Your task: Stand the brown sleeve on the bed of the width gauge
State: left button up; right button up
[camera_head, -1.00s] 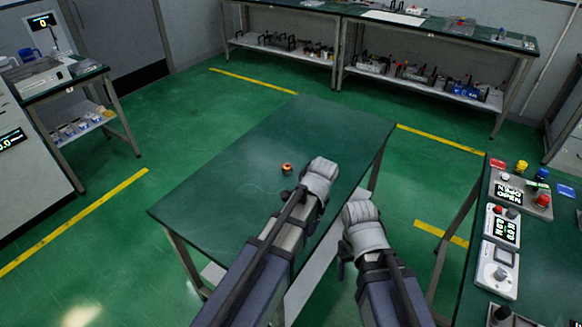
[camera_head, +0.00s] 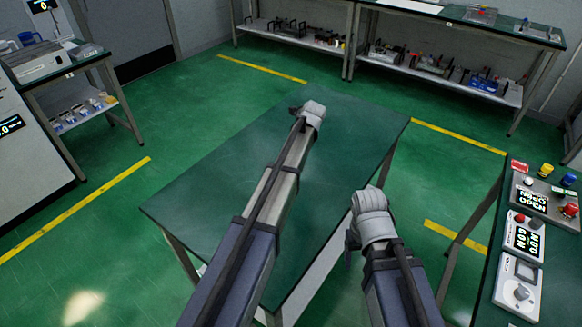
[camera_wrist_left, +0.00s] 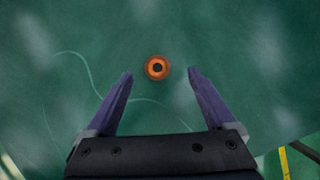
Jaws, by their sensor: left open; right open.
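A small ring-topped piece, taken to be the brown sleeve (camera_wrist_left: 150,68), stands on the green table top in the left wrist view. Its rim is orange-brown around a dark hole. My left gripper (camera_wrist_left: 160,74) is open, with its two fingers on either side of the sleeve's line and apart from it; the sleeve shows near the fingertip gap. In the head view my left arm reaches over the table and hides the sleeve; its fingers (camera_head: 296,110) barely show. My right gripper (camera_head: 352,241) is open and empty by the table's right edge. I cannot identify the width gauge.
The green table (camera_head: 200,200) is otherwise bare. A bench at the right holds control boxes with buttons (camera_head: 522,238). A bench at the left carries a grey device (camera_head: 35,62) and a display (camera_head: 42,6). A shelved bench (camera_head: 420,12) stands at the back.

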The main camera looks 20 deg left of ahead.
pick_arm(q)
jog(key=shift+b+x, duration=0.8)
jog(key=shift+x, duration=0.4)
jog(key=f+b, duration=0.4)
jog(key=shift+a+f, duration=0.3)
jog(key=shift+a, duration=0.1)
jog(key=shift+w+a+f+b, duration=0.15)
jog(key=shift+f+b, duration=0.1)
jog(key=shift+b, duration=0.3)
jog(key=shift+r, duration=0.1)
grip_shut()
